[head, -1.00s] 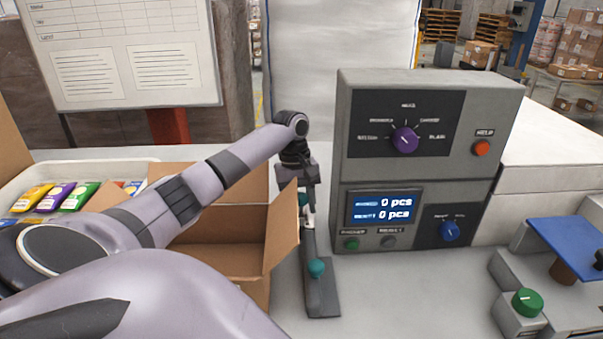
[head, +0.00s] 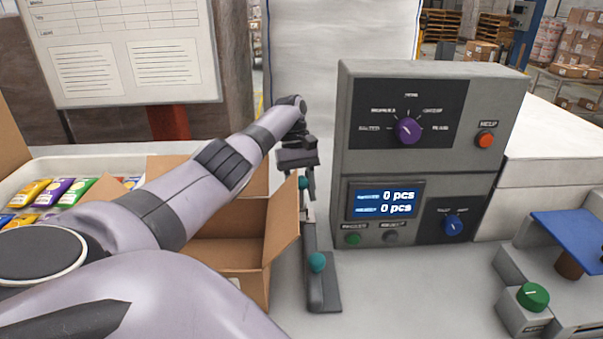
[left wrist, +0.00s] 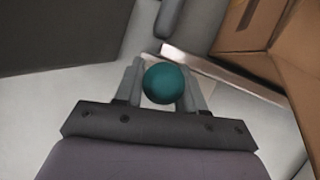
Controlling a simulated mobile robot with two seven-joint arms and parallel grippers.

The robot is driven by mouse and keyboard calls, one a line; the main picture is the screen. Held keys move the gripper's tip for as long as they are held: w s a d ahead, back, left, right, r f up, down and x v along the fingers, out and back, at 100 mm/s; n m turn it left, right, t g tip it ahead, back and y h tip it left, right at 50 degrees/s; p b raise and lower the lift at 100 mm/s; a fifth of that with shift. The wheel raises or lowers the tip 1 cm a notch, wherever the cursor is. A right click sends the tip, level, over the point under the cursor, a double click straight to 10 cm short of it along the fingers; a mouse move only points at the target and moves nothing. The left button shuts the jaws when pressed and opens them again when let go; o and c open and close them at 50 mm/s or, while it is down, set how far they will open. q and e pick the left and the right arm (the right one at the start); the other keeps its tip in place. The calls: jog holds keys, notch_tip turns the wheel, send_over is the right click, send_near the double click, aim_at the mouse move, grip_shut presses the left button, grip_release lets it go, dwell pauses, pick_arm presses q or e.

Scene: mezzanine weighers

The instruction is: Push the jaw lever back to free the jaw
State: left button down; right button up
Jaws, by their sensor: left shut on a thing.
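The jaw lever's teal ball knob (head: 303,183) shows at the far end of a narrow grey fixture (head: 323,290) on the bench. My left gripper (head: 310,188) reaches down over it from the left. In the left wrist view the teal knob (left wrist: 167,84) sits between the two grey fingers, which are shut on it. A second teal knob (head: 316,262) stands at the fixture's near end, apart from the gripper. The lever's stem and the jaw are mostly hidden by the gripper and knob. My right gripper is not in view.
An open cardboard box (head: 283,230) stands close left of the fixture. The grey control console (head: 350,160) stands close on the right. A tray of coloured packets (head: 90,163) is at the left. Bare bench lies in front of the console.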

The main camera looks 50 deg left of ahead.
pick_arm(q)
jog(key=shift+s+d+f, duration=0.1)
dwell(0.5)
jog(key=c, duration=0.8)
grip_release()
jog(key=shift+o, duration=0.2)
